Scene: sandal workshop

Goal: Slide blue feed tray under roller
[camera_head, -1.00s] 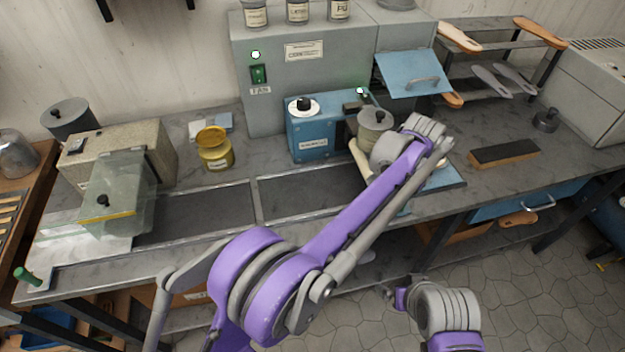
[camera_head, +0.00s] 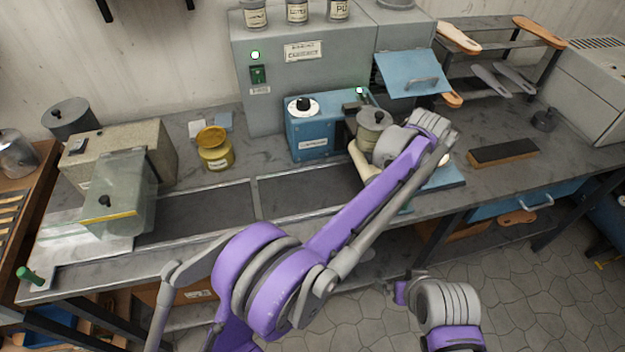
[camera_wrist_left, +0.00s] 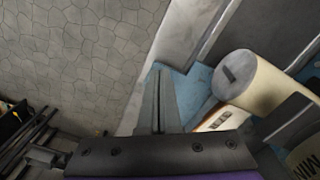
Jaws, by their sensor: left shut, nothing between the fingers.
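The blue feed tray (camera_head: 447,179) lies at the bench's front edge, right of the blue machine (camera_head: 312,127); my left arm hides much of it. The cream roller (camera_head: 362,160) shows partly behind my left wrist. In the left wrist view, the roller (camera_wrist_left: 262,88) lies just right of my left gripper (camera_wrist_left: 159,72), above the blue tray (camera_wrist_left: 190,88). The gripper's fingers are together and empty, over or against the tray's near part; contact is unclear. A pale piece with dark marks (camera_wrist_left: 222,118) lies beside the fingers.
A lidded grey pot (camera_head: 374,118) stands close behind my left wrist. A yellow jar (camera_head: 214,148) stands left of the blue machine. A dark block with a wooden base (camera_head: 503,152) lies to the right. Stone floor (camera_head: 540,290) lies in front of the bench.

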